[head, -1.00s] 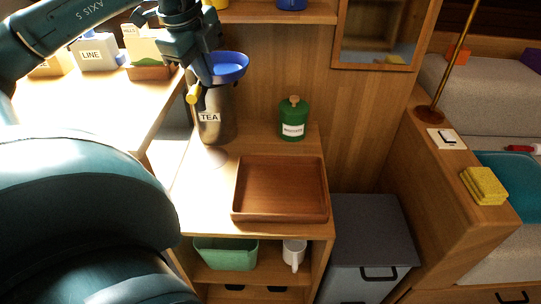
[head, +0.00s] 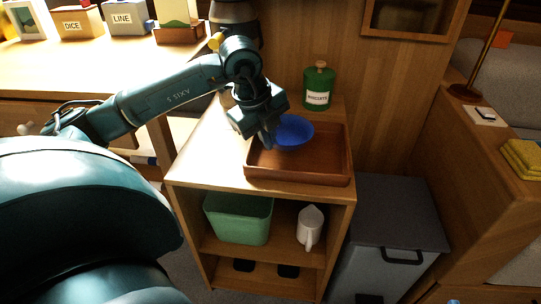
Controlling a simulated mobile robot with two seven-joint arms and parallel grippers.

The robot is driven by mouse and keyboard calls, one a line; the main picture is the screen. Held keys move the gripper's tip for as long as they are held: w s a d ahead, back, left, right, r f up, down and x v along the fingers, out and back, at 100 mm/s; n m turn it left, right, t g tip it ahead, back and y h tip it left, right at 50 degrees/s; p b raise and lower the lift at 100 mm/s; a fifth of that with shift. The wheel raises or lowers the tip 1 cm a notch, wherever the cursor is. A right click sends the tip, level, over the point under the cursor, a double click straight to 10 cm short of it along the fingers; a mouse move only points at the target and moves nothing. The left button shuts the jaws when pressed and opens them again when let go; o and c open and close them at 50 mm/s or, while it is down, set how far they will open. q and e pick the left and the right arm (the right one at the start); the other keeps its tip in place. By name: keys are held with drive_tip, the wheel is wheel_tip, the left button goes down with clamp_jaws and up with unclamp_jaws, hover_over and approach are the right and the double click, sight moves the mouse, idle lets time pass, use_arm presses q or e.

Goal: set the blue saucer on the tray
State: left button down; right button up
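The blue saucer (head: 293,130) is over the left part of the brown wooden tray (head: 318,165), slightly tilted. Whether it touches the tray floor I cannot tell. My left gripper (head: 271,138) is at the saucer's left edge, with its fingers pointing down and appearing closed on the rim. The fingertips are partly hidden by the saucer and the hand. The tray sits on top of the wooden cabinet. My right gripper is not in view.
A green biscuits canister (head: 318,88) stands just behind the tray. A dark canister (head: 233,22) is at the back left, partly behind my arm. A green bin (head: 238,218) and a white mug (head: 309,228) are on the shelf below. A grey bin (head: 385,225) stands to the right.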

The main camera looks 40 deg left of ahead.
sight(272, 162)
use_arm(q)
wheel_tip(272, 162, down, 4)
drive_tip(key=shift+r+b, duration=0.1)
drive_tip(key=shift+b, duration=0.6)
drive_tip(key=shift+r, duration=0.1)
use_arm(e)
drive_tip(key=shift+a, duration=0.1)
use_arm(q)
drive_tip(key=c, duration=2.1)
unclamp_jaws()
drive_tip(key=shift+f, duration=0.2)
drive_tip(key=o, duration=0.5)
drive_tip(key=shift+c, duration=0.2)
drive_tip(key=shift+r, duration=0.1)
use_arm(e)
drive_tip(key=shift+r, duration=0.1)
